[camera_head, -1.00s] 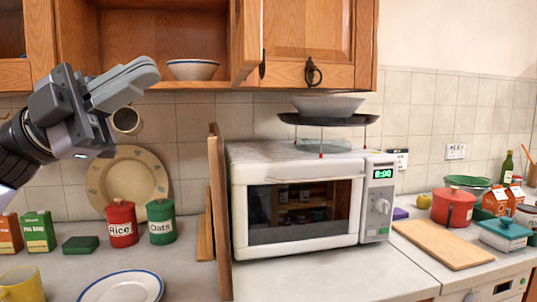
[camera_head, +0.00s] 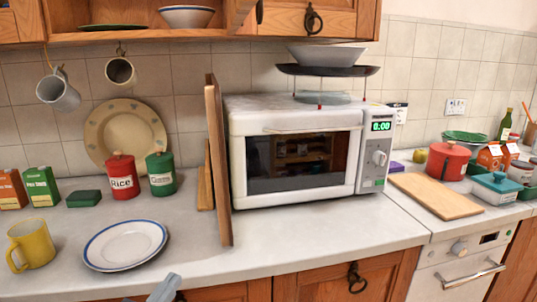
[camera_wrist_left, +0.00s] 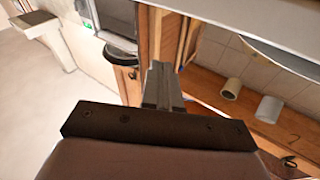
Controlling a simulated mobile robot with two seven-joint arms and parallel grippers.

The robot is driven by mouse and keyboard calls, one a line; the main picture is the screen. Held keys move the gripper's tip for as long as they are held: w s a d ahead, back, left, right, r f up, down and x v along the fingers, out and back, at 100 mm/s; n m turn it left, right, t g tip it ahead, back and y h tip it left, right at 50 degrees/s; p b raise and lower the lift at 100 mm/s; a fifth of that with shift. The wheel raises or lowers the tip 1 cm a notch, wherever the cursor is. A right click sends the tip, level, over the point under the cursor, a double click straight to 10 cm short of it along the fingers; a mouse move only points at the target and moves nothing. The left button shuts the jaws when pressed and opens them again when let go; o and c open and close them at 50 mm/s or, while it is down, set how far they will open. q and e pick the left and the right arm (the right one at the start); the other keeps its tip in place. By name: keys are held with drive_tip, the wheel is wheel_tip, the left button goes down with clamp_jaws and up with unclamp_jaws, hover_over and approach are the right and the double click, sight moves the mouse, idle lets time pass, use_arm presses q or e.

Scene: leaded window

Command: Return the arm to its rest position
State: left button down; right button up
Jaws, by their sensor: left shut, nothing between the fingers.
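My left gripper (camera_head: 166,289) shows only as a grey finger end at the bottom edge of the head view, in front of the counter's front edge and low. In the left wrist view its grey fingers (camera_wrist_left: 161,84) are shut together with nothing between them. The rest of my left arm is out of the head view. My right gripper is in neither view.
The counter above my left gripper holds a blue-rimmed plate (camera_head: 125,244), a yellow mug (camera_head: 31,243) and a white microwave (camera_head: 290,115). An upright wooden board (camera_head: 219,170) stands beside the microwave. Two mugs hang below the cupboard (camera_head: 120,71). Cupboard doors (camera_head: 345,283) lie below the counter.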

use_arm(q)
drive_tip(key=s+a+f+n+g+y, duration=0.1)
drive_tip(key=s+f+g+y, duration=0.3)
drive_tip(key=s+f, duration=1.6)
wheel_tip(320, 180, down, 4)
drive_tip(key=n+g, duration=0.1)
drive_tip(key=g, duration=0.3)
drive_tip(key=shift+s+a+n+y, duration=0.25)
drive_tip(key=shift+s+n+y, duration=0.05)
drive_tip(key=shift+s+n, duration=0.1)
drive_tip(key=shift+w, duration=0.1)
